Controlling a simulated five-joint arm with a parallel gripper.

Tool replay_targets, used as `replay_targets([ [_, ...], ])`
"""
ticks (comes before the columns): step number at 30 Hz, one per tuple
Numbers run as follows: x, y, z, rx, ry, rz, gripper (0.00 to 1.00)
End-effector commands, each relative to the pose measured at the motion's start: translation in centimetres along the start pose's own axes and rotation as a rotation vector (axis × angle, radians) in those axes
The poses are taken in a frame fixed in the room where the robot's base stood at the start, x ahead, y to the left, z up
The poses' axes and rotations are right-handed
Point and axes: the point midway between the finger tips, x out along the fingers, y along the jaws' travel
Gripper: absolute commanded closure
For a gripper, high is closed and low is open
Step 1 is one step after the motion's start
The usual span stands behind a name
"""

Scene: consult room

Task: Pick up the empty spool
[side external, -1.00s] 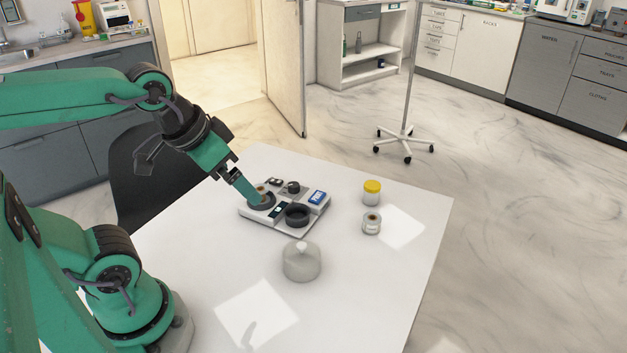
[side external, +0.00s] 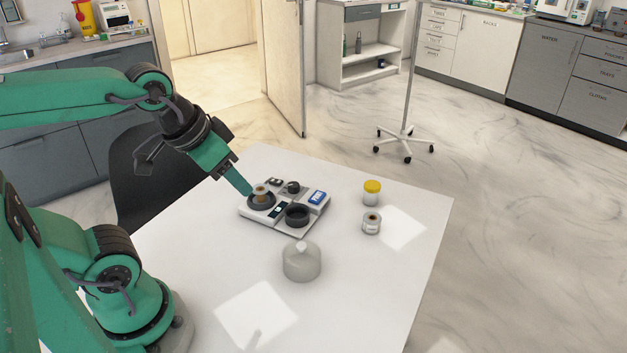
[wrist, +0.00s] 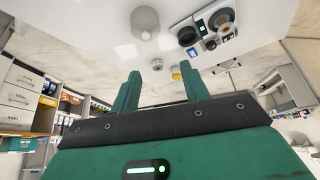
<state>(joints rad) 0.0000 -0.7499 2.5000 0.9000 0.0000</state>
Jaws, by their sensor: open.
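A small white spool (side external: 371,224) with a brown centre stands upright on the table, right of the device; it also shows in the wrist view (wrist: 157,64). It looks bare, but it is too small to be sure. A second spool (side external: 261,190), pale on top with brown below, stands in the dark left ring of the white device (side external: 279,225). My gripper (side external: 250,192) is open, its visible fingertip close beside this second spool. I cannot tell whether they touch. In the wrist view my gripper (wrist: 162,84) shows two spread fingers with nothing between them.
A yellow-lidded jar (side external: 372,192) stands just behind the white spool. A grey-white lidded pot (side external: 301,261) stands in front of the device. The device holds another dark ring (side external: 297,215) and a blue label. The table (side external: 365,290) is clear at front right.

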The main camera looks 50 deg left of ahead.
Motion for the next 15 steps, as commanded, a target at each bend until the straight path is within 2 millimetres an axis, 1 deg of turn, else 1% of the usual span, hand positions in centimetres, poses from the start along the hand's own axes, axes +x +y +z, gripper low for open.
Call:
replay_targets([
  [10,0.05,-0.10,-0.15,-0.002,-0.004,-0.002,0.54],
  [15,0.41,-0.60,-0.91,-0.010,-0.028,-0.012,0.54],
])
